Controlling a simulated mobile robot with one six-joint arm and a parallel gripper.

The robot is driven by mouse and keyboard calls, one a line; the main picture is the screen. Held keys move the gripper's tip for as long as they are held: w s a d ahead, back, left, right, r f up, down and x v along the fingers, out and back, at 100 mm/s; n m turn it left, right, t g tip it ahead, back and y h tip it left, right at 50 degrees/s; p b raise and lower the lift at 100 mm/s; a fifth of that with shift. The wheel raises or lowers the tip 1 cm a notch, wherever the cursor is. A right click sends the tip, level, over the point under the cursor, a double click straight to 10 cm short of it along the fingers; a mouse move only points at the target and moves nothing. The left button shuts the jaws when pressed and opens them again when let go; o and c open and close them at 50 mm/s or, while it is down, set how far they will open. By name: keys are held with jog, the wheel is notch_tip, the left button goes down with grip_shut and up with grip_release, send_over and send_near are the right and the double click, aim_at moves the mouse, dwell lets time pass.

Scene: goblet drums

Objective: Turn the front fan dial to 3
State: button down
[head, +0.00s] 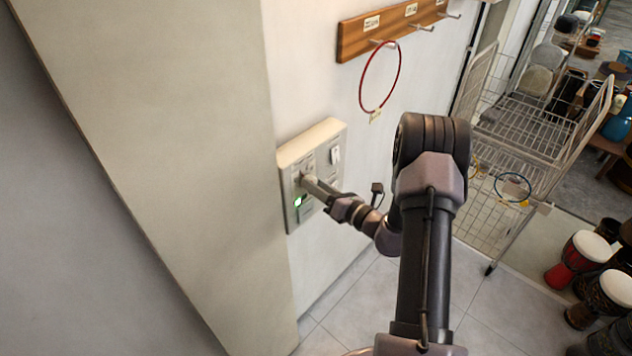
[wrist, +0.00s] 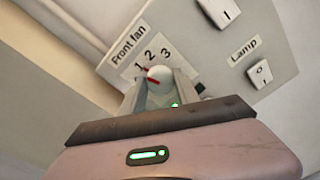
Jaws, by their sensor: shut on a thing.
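The front fan dial (wrist: 160,73) is a pale round knob with a red mark, below a label reading "Front fan" and the numbers 1, 2 and 3. A bit of red shows at its left edge, near the 1; the exact setting is hard to read. My gripper (wrist: 160,90) is shut on the dial, one grey finger on each side of it. In the head view my gripper (head: 309,183) reaches the wall panel (head: 293,212) from the right and hides the dial there. A green light (head: 298,201) glows below the fingertips.
A lamp switch (wrist: 261,73) and another white switch (wrist: 220,11) sit to the right on the panel. A hook rail (head: 350,40) with a red hoop (head: 363,75) hangs above. A wire cart (head: 520,125) and several drums (head: 580,255) stand right.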

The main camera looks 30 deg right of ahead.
jog(key=shift+d+f+m+g+y+p, duration=0.15)
jog(key=shift+m+p, duration=1.35)
jog(key=shift+m, duration=2.25)
jog(key=shift+a+r+m+g+y+p, duration=0.2)
jog(key=shift+m+p, duration=1.3)
jog(key=shift+m, duration=2.25)
jog(key=c, duration=0.9)
grip_release()
